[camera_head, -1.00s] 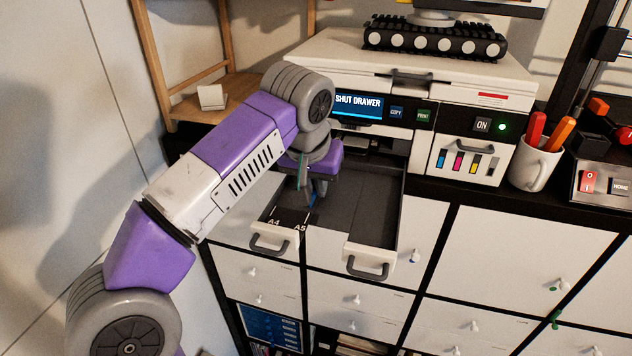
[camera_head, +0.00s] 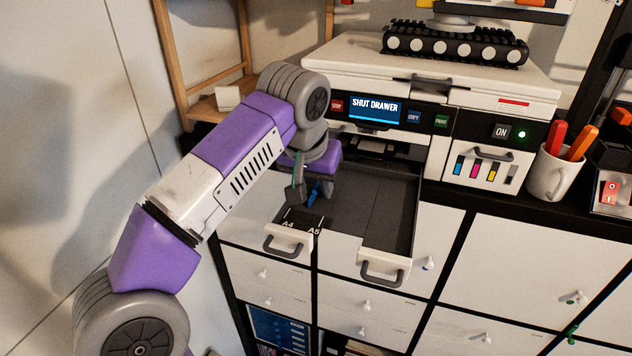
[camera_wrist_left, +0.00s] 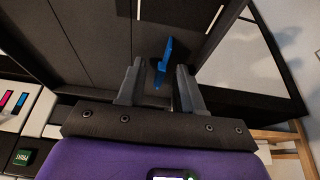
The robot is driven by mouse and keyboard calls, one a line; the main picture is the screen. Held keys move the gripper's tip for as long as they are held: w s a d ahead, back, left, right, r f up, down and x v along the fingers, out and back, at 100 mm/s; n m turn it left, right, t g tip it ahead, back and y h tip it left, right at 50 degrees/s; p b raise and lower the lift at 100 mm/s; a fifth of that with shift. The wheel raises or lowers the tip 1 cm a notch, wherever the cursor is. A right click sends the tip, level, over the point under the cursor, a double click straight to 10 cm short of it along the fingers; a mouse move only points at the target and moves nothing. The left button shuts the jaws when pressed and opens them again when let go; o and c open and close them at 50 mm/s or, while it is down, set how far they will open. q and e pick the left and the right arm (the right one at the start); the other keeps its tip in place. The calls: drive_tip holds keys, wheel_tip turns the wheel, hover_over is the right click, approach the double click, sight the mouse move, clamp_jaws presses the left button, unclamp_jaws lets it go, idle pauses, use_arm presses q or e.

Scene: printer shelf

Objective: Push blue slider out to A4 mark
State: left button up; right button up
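The blue slider (camera_head: 314,190) stands in the open paper drawer (camera_head: 372,212), behind the A4 (camera_head: 288,225) and A5 (camera_head: 314,231) marks near the drawer's front. My left gripper (camera_head: 311,194) is low over the drawer's left part, with a finger on either side of the slider. The left wrist view shows the slider (camera_wrist_left: 163,64) in the gap between the parted fingers (camera_wrist_left: 158,84), nearer the one on the right. The gripper looks open; contact with the slider is not clear. Which mark the slider lines up with is hard to tell. My right gripper is not in view.
The printer's screen (camera_head: 375,110) reads "SHUT DRAWER". Grey handles (camera_head: 383,274) stick out at the drawer's front. An ink panel (camera_head: 487,168) and a mug with pens (camera_head: 551,176) are at the right. A wooden rack (camera_head: 215,105) stands at the left.

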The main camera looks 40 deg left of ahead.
use_arm(q)
drive_tip(key=a+p+v, duration=0.1)
drive_tip(key=p+v, duration=0.1)
drive_tip(key=v, duration=0.5)
drive_tip(key=shift+d+r, duration=0.3)
drive_tip(key=shift+d, duration=0.25)
drive_tip(key=shift+s, duration=0.1)
